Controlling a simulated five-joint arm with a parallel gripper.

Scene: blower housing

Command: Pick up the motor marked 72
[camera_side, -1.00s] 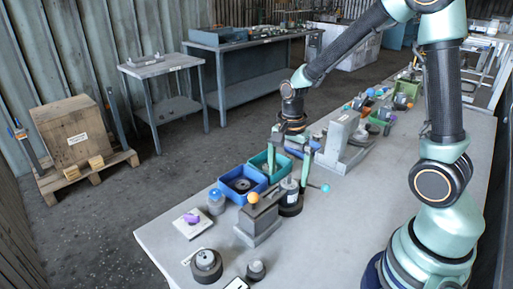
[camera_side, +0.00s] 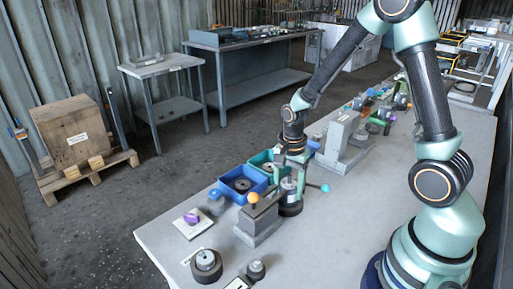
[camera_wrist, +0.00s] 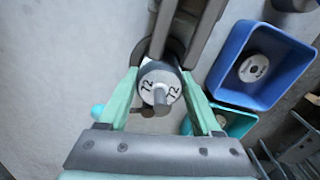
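The motor marked 72 (camera_wrist: 161,88) shows in the wrist view as a grey cylinder with a pale top, a central shaft and "72" printed twice. In the side view the motor (camera_side: 289,184) stands upright on a dark round base at the near side of the bins. My gripper (camera_wrist: 160,73) is low around it, with one green finger on each side. In the side view my gripper (camera_side: 293,172) is over the motor. The fingertips lie close to its sides, and I cannot tell whether they touch it.
A grey block fixture with an orange knob (camera_side: 253,198) stands close left of the motor. A blue bin (camera_side: 243,184) and a teal bin (camera_side: 259,160) are behind it. A grey machine (camera_side: 340,146) stands to the right. The table's near middle (camera_side: 330,230) is clear.

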